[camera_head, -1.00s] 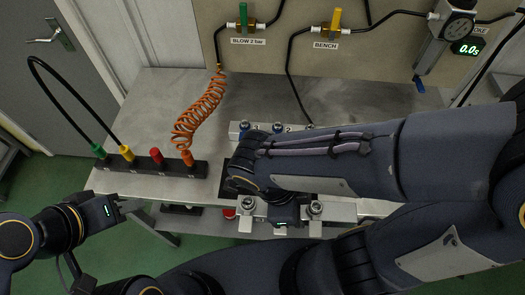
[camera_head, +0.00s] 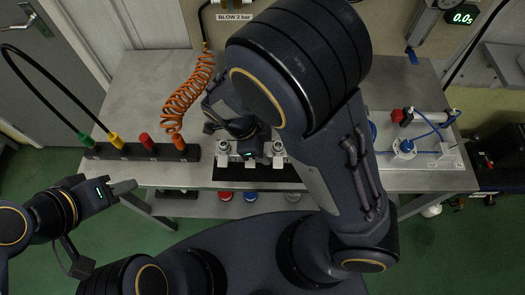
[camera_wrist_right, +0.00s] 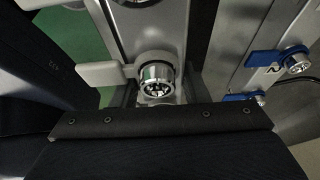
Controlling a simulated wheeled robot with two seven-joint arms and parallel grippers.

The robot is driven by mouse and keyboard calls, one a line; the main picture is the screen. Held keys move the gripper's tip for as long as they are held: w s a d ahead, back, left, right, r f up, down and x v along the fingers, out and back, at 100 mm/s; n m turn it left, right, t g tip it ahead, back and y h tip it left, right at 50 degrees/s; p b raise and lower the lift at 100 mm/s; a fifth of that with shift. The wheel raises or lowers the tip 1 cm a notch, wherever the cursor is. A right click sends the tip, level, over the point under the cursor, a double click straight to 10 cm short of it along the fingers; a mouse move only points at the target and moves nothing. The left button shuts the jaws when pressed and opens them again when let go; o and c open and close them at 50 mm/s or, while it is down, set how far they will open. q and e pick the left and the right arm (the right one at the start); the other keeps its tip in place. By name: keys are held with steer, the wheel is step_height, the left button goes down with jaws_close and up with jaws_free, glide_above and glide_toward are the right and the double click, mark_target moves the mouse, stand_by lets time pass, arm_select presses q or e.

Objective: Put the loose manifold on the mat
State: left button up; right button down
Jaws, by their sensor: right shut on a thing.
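The black mat (camera_head: 255,174) lies at the table's front edge, just in front of and partly under the manifold. I cannot tell whether the manifold touches it. My left gripper (camera_head: 122,188) is off the table's front left; its jaw gap is unclear.
A black block with coloured plugs (camera_head: 140,151) and a coiled orange hose (camera_head: 186,92) stand left of the manifold. In the wrist view a second bar with blue levers (camera_wrist_right: 268,58) is to the right. Blue tubing and fittings (camera_head: 425,135) lie at the table's right.

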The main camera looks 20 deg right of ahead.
steer(key=shift+w+f, duration=0.4)
steer(key=shift+f, duration=0.1)
steer(key=shift+a+f, duration=0.1)
steer(key=shift+f, duration=1.35)
steer(key=shift+f, duration=0.1)
steer(key=c, duration=0.8)
jaws_free()
